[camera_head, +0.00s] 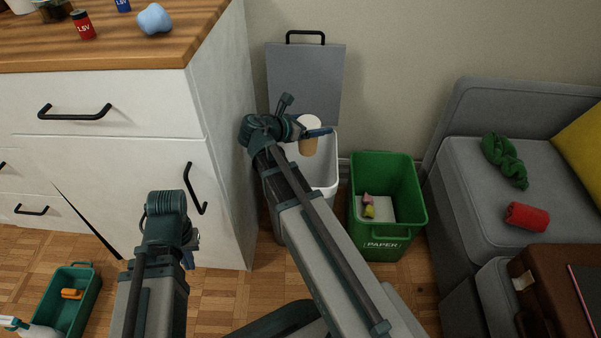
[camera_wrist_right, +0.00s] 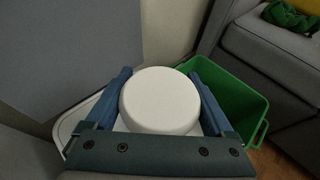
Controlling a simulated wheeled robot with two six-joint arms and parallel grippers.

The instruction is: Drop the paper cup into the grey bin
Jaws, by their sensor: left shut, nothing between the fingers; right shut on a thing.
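The paper cup (camera_head: 308,143) has a white top and a tan side. It is upright in my right gripper (camera_head: 312,133), which is shut on it above the grey bin (camera_head: 327,172). The bin's grey lid (camera_head: 305,85) stands open against the wall, and my right arm hides part of the bin. In the right wrist view the cup's round white top (camera_wrist_right: 160,100) sits between the two blue fingers, with the bin's pale rim (camera_wrist_right: 66,128) below. My left gripper (camera_head: 195,238) is shut and empty in front of the cabinet, mostly hidden by its wrist.
A green bin (camera_head: 390,244) marked PAPER stands right of the grey bin, with small pink and yellow items inside. A white cabinet (camera_head: 225,150) stands close on the left. A grey sofa (camera_head: 470,175) is at the right. A green caddy (camera_head: 72,300) is on the floor.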

